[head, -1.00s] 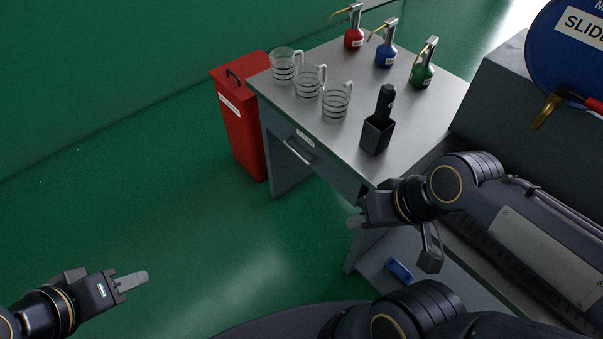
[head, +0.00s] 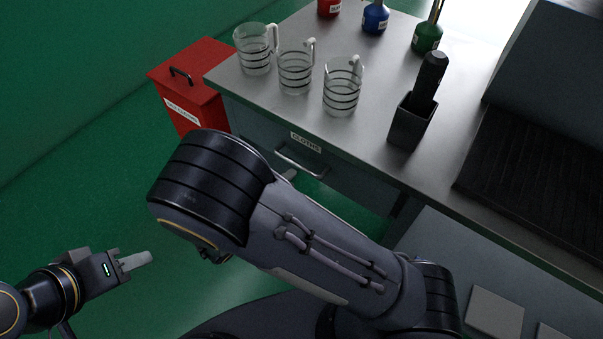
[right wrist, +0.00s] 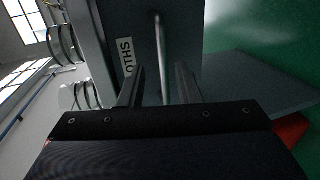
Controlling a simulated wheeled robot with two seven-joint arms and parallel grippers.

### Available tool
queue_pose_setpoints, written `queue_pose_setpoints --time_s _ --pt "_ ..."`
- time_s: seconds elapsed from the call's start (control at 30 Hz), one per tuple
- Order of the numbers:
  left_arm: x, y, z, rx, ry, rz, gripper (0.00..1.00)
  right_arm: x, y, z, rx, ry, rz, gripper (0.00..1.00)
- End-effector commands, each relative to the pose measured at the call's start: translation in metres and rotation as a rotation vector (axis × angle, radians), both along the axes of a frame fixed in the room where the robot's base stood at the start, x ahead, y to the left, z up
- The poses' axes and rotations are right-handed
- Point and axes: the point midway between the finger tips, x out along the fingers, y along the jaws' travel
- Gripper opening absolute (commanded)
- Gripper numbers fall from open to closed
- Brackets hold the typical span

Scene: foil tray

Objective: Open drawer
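The drawer (head: 267,132) sits under the worktop, has a CLOTHS label (head: 305,142) and looks closed. Its metal bar handle (head: 301,163) shows on the front. In the right wrist view the handle (right wrist: 160,48) runs down between the two fingers of my right gripper (right wrist: 160,86). These fingers are open, with a gap visible on each side of the handle. In the head view my right forearm hides most of that gripper. My left gripper (head: 134,262) is over the floor at lower left, away from the drawer; its finger gap is unclear.
Several things stand on the worktop (head: 330,30): glass jugs (head: 296,70), a black holder (head: 410,122) with a dark bottle or tool, and coloured dispensers (head: 375,18). A red bin (head: 192,85) stands left of the table. The floor (head: 110,190) before the drawer is clear.

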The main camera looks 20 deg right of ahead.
Motion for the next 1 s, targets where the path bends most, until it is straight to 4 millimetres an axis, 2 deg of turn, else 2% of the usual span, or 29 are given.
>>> queue_pose_setpoints --time_s 0.07,0.17,0.4,0.6,0.97,1.0 --pt "0.0 0.0 -0.003 0.0 0.0 0.0 0.36 0.004 0.005 -0.005 -0.024 -0.024 0.03 0.3" --pt "0.0 0.0 -0.003 0.0 0.0 0.0 0.36 0.009 0.0 -0.007 -0.03 -0.033 0.038 0.3" --pt "0.0 0.0 -0.003 0.0 0.0 0.0 0.36 0.032 -0.031 -0.015 -0.029 -0.03 0.034 0.3" --pt "0.0 0.0 -0.004 0.0 0.0 0.0 0.36 0.046 -0.048 -0.019 -0.028 -0.03 0.035 0.3" --pt "0.0 0.0 -0.004 0.0 0.0 0.0 0.36 0.05 -0.053 -0.02 -0.027 -0.03 0.037 0.3" --pt "0.0 0.0 -0.004 0.0 0.0 0.0 0.36 0.05 -0.053 -0.02 -0.027 -0.03 0.037 0.25"
